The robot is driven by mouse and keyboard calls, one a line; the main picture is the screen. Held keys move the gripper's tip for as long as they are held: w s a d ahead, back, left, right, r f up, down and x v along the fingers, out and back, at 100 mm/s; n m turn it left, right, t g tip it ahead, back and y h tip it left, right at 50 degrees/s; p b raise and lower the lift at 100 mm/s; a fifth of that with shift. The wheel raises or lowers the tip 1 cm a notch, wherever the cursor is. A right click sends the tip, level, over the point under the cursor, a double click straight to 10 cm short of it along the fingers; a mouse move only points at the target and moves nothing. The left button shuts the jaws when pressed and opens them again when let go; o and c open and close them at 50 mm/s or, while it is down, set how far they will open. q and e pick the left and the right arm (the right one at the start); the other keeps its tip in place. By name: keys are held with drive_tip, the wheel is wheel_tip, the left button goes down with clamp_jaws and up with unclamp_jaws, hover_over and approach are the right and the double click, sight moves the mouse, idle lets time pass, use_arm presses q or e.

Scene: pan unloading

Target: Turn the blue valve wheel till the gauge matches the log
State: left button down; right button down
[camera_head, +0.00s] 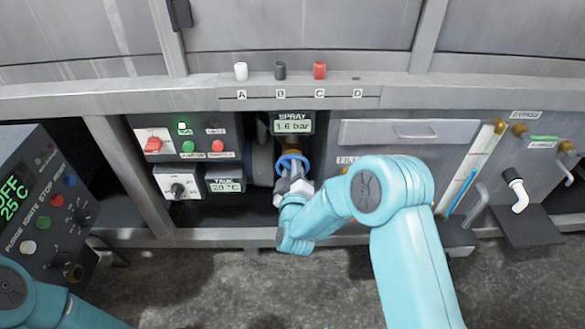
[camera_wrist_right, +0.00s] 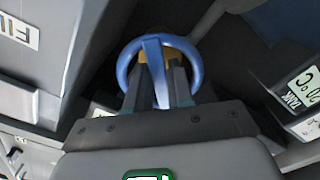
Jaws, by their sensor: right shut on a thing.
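The blue valve wheel (camera_head: 291,160) sits in the recess under the spray gauge in the head view. The spray gauge (camera_head: 292,126) reads 1.6 bar. My right gripper (camera_head: 291,177) reaches up to the wheel from the front. In the right wrist view the blue wheel (camera_wrist_right: 122,70) fills the upper middle, and the fingers of my right gripper (camera_wrist_right: 158,88) are shut on its middle bar. The far side of the wheel is hidden. Only part of my left arm shows at the lower left of the head view; its gripper is out of view. No log is seen.
A tank display (camera_head: 226,185) reading about 20 °C and a knob panel (camera_head: 179,184) stand left of the wheel. A dark control box (camera_head: 40,190) is at far left. White, black and red pegs (camera_head: 319,70) stand on the ledge above. A drawer front (camera_head: 400,132) is to the right.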

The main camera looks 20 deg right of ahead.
drive_tip(key=shift+n, duration=0.4)
use_arm(q)
drive_tip(key=shift+r, duration=0.1)
use_arm(e)
drive_tip(key=c, duration=0.8)
unclamp_jaws()
use_arm(q)
drive_tip(key=shift+g, duration=0.6)
drive_tip(key=shift+s+d+r+p, duration=0.15)
drive_tip(key=shift+s+r+p, duration=0.7)
drive_tip(key=shift+r+p, duration=0.3)
drive_tip(key=shift+s+d+r+p, duration=0.15)
drive_tip(key=shift+s+r+p, duration=0.65)
drive_tip(key=shift+r+p, duration=0.25)
use_arm(e)
drive_tip(key=shift+v, duration=8.2)
use_arm(q)
drive_tip(key=shift+f, duration=0.1)
